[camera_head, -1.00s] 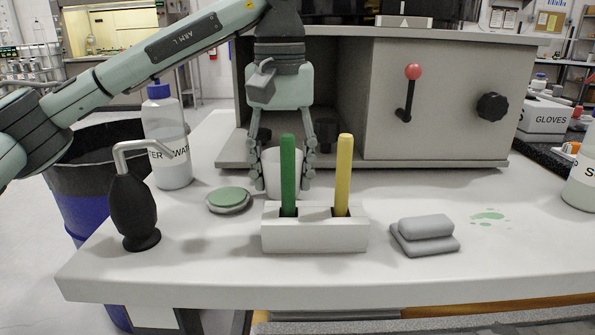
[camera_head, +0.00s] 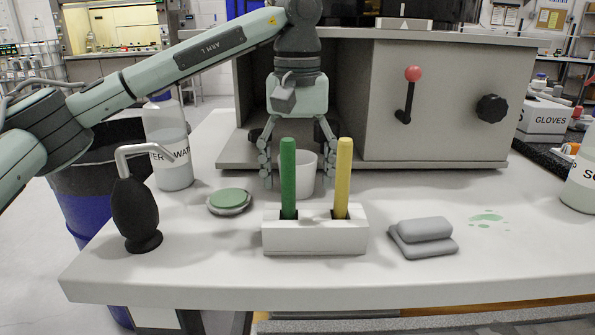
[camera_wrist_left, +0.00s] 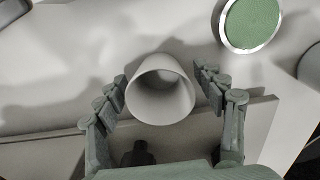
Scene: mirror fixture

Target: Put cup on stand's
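The white cup (camera_head: 308,172) stands on the white bench behind the holder, partly hidden by the green stick. My left gripper (camera_head: 298,172) points down with its fingers on either side of the cup. In the left wrist view the cup (camera_wrist_left: 160,92) lies between the open fingers (camera_wrist_left: 166,88). A clear gap shows on the right; the left fingertip is very near the rim, and I cannot tell whether it touches. A round stand with a green top (camera_head: 230,200) sits left of the cup, empty; it also shows in the wrist view (camera_wrist_left: 252,22). My right gripper is not in view.
A white holder (camera_head: 315,238) with a green stick (camera_head: 288,180) and a yellow stick (camera_head: 342,180) stands in front. A black blower (camera_head: 135,212) and water bottle (camera_head: 168,150) are at left. Grey folded cloth (camera_head: 424,236) lies right. The grey cabinet (camera_head: 435,100) stands behind.

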